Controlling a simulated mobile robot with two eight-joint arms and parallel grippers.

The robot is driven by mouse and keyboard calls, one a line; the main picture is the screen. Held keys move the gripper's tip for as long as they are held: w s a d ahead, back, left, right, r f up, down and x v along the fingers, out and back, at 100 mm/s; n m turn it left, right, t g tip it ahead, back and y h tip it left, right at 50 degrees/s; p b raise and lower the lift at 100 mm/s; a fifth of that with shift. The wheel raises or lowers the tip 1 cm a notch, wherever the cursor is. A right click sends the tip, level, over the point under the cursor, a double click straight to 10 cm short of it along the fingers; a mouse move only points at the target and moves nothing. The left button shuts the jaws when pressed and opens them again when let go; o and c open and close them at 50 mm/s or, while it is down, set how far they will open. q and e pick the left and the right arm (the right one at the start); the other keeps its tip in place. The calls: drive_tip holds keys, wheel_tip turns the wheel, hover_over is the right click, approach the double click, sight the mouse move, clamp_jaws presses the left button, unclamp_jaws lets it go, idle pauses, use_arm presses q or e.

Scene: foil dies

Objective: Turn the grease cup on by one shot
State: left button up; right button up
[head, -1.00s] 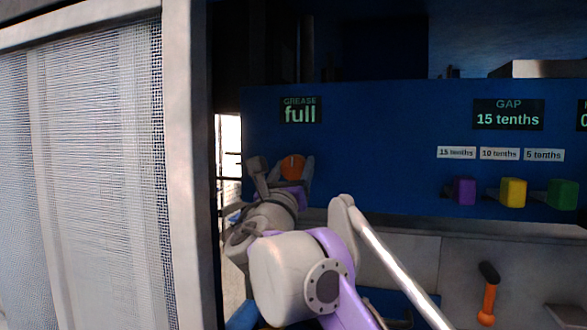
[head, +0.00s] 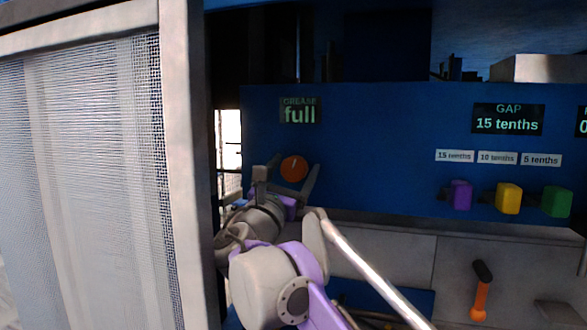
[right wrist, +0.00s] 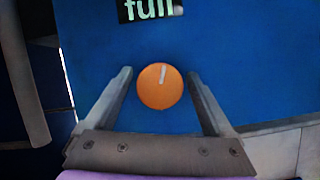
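The grease cup (head: 294,168) is an orange round knob on the blue panel, below the grease display (head: 300,110) that reads "full". In the right wrist view the grease cup (right wrist: 159,86) has a pale mark pointing up and slightly right. My right gripper (head: 294,172) is open, with one finger on each side of the knob. In the right wrist view the right gripper (right wrist: 160,78) shows clear gaps between both fingers and the knob. How far the fingertips are from the panel is hard to tell. My left gripper is not in view.
A mesh screen in a pale frame (head: 175,160) fills the left side. Purple (head: 460,195), yellow (head: 508,199) and green (head: 557,201) blocks stand out on the right of the panel under a gap display (head: 508,119) reading "15 tenths". An orange-handled tool (head: 481,292) is lower right.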

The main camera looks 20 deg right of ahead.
drive_tip(key=shift+r, duration=0.1)
wheel_tip(320, 180, up, 10)
drive_tip(key=shift+f+p, duration=0.1)
drive_tip(key=shift+p, duration=1.05)
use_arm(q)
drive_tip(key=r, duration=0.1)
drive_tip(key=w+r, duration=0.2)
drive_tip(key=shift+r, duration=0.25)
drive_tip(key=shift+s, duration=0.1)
